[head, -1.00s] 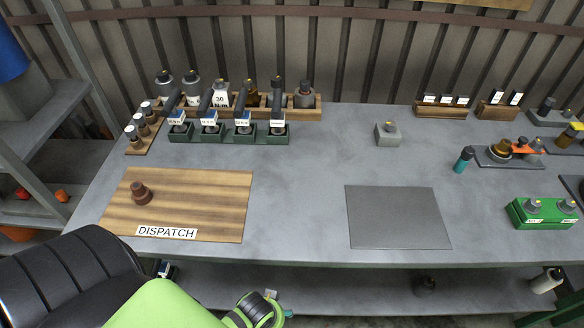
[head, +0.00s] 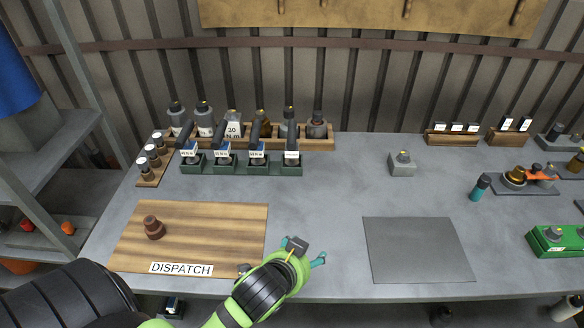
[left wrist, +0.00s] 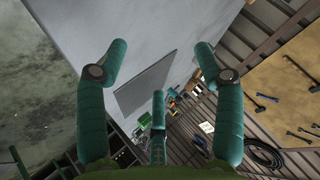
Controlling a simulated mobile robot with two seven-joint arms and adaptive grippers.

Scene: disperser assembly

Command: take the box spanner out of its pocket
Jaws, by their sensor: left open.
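I cannot tell for sure which tool is the box spanner. Behind the holders, a wooden rack (head: 325,145) holds several bottle-like and knob-topped pieces. My left gripper (head: 306,252) is open and empty, near the bench's front edge, right of the dispatch board and well in front of the holders. Its spread teal fingers also show in the left wrist view (left wrist: 161,55). My right gripper is not seen.
The wooden DISPATCH board (head: 205,228) carries a brown piece (head: 154,227). A grey mat (head: 418,250) lies bare at right. A small grey block (head: 402,164) stands behind it. A green box (head: 560,241) is far right.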

